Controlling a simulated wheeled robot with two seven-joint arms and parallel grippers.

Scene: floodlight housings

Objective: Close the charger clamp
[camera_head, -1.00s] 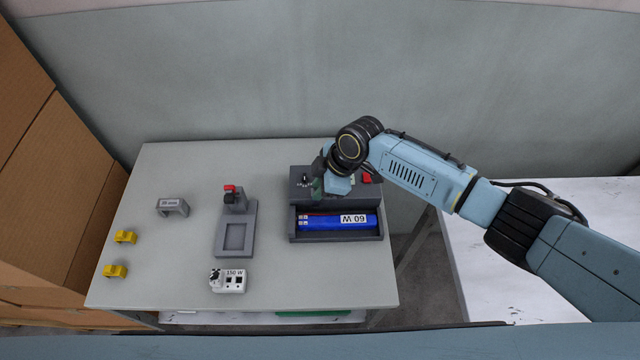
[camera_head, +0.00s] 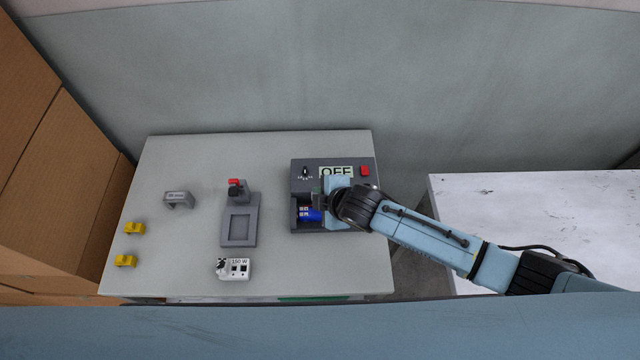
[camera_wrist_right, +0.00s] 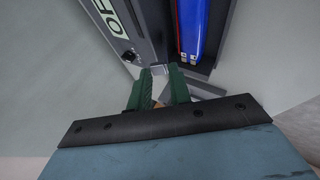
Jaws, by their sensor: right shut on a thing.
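The dark grey charger (camera_head: 299,178) stands at the right of the table. Its panel has a display reading OFF (camera_head: 337,171), a knob and a red button. A blue battery (camera_head: 309,215) lies in its front tray, its right part hidden by my wrist. My right gripper (camera_wrist_right: 160,80) is shut on a small pale part at the charger, between panel and tray end. This seems to be the charger clamp (camera_wrist_right: 159,71); the fingers hide most of it, and its angle cannot be told. In the head view the right gripper (camera_head: 318,196) is over the tray. My left gripper is not in view.
A grey fixture (camera_head: 239,211) with a red-tipped lever stands left of the charger. A white 150 W block (camera_head: 233,269), a grey bracket (camera_head: 178,199) and two yellow pieces (camera_head: 134,228) lie further left. Cardboard boxes (camera_head: 50,160) border the left; a white table (camera_head: 540,215) is right.

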